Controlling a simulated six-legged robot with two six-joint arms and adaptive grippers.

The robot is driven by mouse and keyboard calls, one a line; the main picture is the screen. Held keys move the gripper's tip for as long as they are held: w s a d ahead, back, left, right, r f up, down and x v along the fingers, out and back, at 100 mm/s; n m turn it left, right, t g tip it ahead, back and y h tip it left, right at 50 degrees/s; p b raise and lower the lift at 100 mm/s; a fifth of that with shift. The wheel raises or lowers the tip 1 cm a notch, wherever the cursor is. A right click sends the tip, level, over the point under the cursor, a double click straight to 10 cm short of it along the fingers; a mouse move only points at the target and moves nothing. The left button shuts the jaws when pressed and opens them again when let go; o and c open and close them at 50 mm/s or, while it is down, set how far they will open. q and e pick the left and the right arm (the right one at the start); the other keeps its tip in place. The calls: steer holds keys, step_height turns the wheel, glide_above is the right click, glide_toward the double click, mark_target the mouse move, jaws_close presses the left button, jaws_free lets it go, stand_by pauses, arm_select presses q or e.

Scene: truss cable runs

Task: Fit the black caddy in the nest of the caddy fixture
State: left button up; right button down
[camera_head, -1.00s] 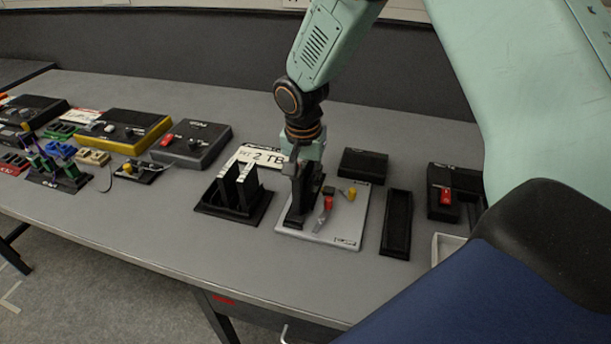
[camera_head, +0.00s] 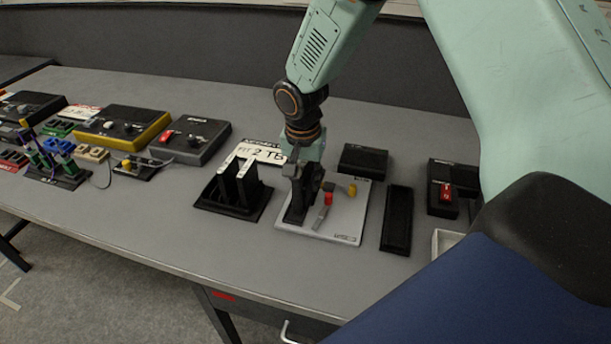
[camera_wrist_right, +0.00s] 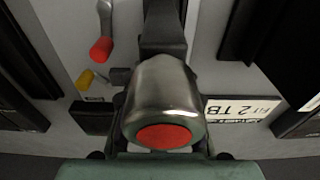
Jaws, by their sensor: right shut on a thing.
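The caddy fixture (camera_head: 345,228) is a light grey plate on the table with a red-tipped lever (camera_head: 328,199) and a yellow-tipped one (camera_head: 352,189). The black caddy (camera_head: 296,212) stands upright at the plate's left side. My right gripper (camera_head: 300,172) points down over it and is shut on its top. In the right wrist view the caddy (camera_wrist_right: 163,28) shows partly, with the red tip (camera_wrist_right: 101,49) and yellow tip (camera_wrist_right: 85,80) to its left. The nest is hidden by the caddy, so I cannot tell whether the caddy is fully seated. My left gripper is out of view.
A black rack (camera_head: 232,205) with upright plates stands close left of the fixture. A label card (camera_head: 262,152) lies behind. A black block (camera_head: 363,160) is behind the fixture and a long black tray (camera_head: 397,220) is to its right. Table front is clear.

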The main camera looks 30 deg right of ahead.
steer(key=c, duration=1)
jaws_free()
steer(key=shift+o, duration=0.2)
steer(key=o, duration=0.3)
steer(key=shift+r+p, duration=3.5)
steer(key=shift+r, duration=0.35)
steer(key=shift+f, duration=0.1)
